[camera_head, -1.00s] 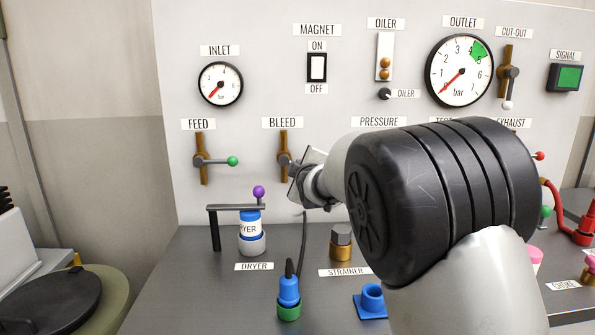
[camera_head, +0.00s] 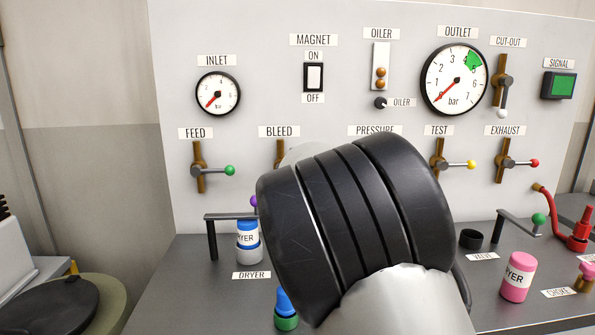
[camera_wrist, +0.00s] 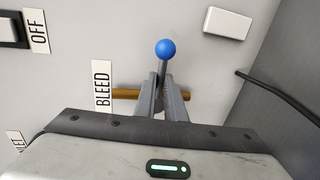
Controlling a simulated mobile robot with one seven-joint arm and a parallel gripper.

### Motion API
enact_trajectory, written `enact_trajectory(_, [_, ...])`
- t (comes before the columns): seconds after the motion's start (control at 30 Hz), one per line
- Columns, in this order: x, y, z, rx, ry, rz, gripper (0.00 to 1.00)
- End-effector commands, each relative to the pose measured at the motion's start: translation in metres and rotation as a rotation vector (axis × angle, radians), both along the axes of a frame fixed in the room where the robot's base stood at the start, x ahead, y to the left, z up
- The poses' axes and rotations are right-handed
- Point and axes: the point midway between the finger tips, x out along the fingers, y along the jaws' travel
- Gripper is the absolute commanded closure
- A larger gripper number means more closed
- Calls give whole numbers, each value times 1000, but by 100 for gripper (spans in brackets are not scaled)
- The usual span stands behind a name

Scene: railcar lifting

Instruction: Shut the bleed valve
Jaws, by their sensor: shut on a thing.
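The bleed valve has a brass pipe (camera_wrist: 126,94) and a lever ending in a blue ball knob (camera_wrist: 165,48) in the wrist view. The BLEED label (camera_wrist: 101,86) is beside it. The lever lies across the pipe, pointing up in this rotated picture. My gripper (camera_wrist: 165,80) is shut on the lever below the knob, one finger on each side. In the head view the BLEED label (camera_head: 279,131) and the top of the brass pipe (camera_head: 279,150) show. My arm hides the lever and my gripper there.
The feed valve (camera_head: 199,168) stands left of it; test (camera_head: 439,160) and exhaust (camera_head: 502,162) valves stand right. The blue-white dryer (camera_head: 248,240) and a blue-green fitting (camera_head: 286,310) stand on the bench below. A black cable (camera_wrist: 285,92) runs near the gripper.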

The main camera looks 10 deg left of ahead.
Motion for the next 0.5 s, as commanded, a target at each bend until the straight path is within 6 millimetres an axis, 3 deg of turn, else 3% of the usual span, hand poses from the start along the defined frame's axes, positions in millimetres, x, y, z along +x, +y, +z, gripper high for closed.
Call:
enact_trajectory(0.23, [1, -2, 1, -3, -3, -2, 100])
enact_trajectory(0.27, [1, -2, 1, -3, -3, -2, 87])
enact_trajectory(0.33, [1, -2, 1, -3, -3, -1, 75])
enact_trajectory(0.5, [1, -1, 1, -2, -2, -1, 72])
